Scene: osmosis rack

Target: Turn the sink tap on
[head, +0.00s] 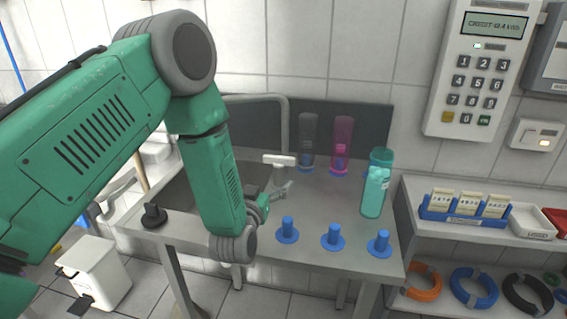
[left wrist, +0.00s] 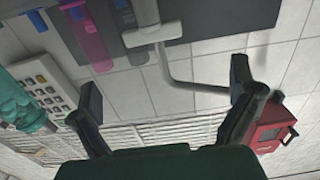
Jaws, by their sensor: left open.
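The sink tap (head: 286,115) is a grey gooseneck pipe at the back of the steel counter, and its pipe also shows in the left wrist view (left wrist: 167,70). Its pale T-shaped handle (head: 279,160) stands on a short post; the handle also shows at the top of the left wrist view (left wrist: 148,36). My left gripper (head: 276,195) is open and empty, just in front of and below the handle in the head view. In the left wrist view its two fingers (left wrist: 163,80) are spread wide, with the handle beyond them. My right gripper is not in view.
Blue pegs (head: 333,237) line the counter front. A teal bottle (head: 374,195), a pink tube (head: 343,135) and a dark tube (head: 309,135) stand to the right of the tap. A black knob (head: 154,214) sits at the left. A keypad (head: 484,75) hangs on the wall.

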